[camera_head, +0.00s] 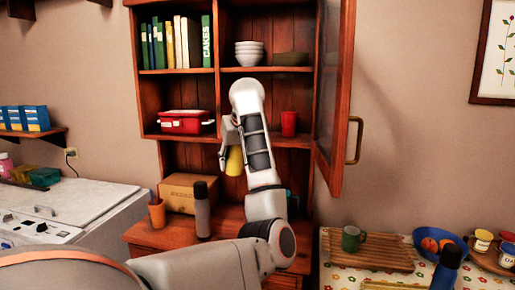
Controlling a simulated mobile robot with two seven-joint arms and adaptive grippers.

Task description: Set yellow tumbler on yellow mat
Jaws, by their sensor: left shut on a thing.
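My left gripper (229,152) is in front of the open wooden hutch, with its fingers pointing down. It is shut on a yellow tumbler (235,163), held in the air in front of the hutch's lower opening. The arm link hides part of the gripper and the tumbler's right side. I cannot make out a yellow mat in this view. My right gripper is not in view.
The hutch's glass door (333,95) stands open on the right. A red cup (289,123) and a red pot (186,122) stand on a shelf. A grey bottle (202,212) stands on the hutch counter. A green mug (352,239) is on the right table.

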